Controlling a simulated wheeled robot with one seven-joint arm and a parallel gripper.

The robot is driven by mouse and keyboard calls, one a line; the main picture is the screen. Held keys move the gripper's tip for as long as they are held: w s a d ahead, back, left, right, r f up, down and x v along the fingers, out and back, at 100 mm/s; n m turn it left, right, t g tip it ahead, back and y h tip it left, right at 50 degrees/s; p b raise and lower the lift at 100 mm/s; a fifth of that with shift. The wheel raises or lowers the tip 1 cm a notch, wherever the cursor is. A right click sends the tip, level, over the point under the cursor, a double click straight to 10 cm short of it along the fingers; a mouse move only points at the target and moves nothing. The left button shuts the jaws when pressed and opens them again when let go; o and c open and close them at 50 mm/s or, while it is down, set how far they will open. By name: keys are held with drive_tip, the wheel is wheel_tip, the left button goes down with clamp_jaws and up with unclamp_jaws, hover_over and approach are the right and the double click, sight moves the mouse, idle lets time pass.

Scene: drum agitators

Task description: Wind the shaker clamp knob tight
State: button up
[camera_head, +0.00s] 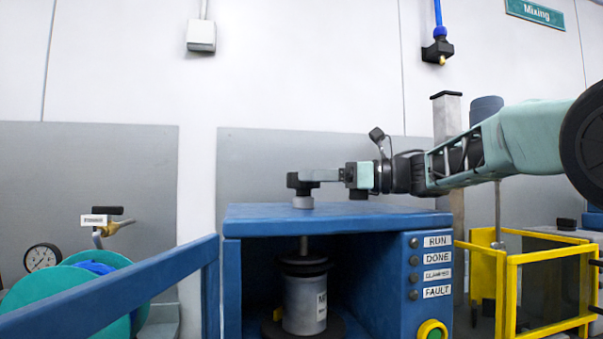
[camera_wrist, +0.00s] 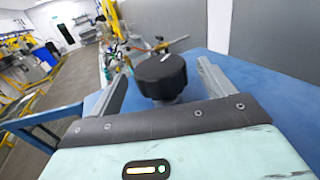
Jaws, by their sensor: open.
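The black clamp knob (camera_head: 298,184) stands on a grey hub on top of the blue shaker cabinet (camera_head: 275,212). In the wrist view the knob (camera_wrist: 160,74) sits between the two fingers of my gripper (camera_wrist: 164,84). The fingers are open, with a visible gap on each side of the knob. In the head view my gripper (camera_head: 312,175) reaches in level from the right at knob height. Below, a screw shaft runs down to a dark clamp plate (camera_head: 304,265) over a grey can (camera_head: 304,303) inside the cabinet. Whether the plate presses on the can, I cannot tell.
The cabinet's right panel has dark lamps labelled RUN, DONE, CLAMPED and FAULT, above a green button (camera_head: 432,330). A blue rail (camera_head: 110,290) crosses the lower left. A yellow frame (camera_head: 510,275) stands at right. The cabinet top around the knob is clear.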

sight(301, 189)
drive_tip(key=shift+w+a, duration=0.15)
drive_tip(key=shift+a, duration=0.75)
drive_tip(key=shift+w+a, duration=0.15)
drive_tip(key=shift+a, duration=0.7)
drive_tip(key=c, duration=1)
drive_tip(key=shift+o, duration=0.2)
drive_tip(key=shift+f+m+t+b, duration=0.2)
drive_tip(key=shift+m+t+b, duration=0.1)
drive_tip(key=shift+t+b, duration=0.15)
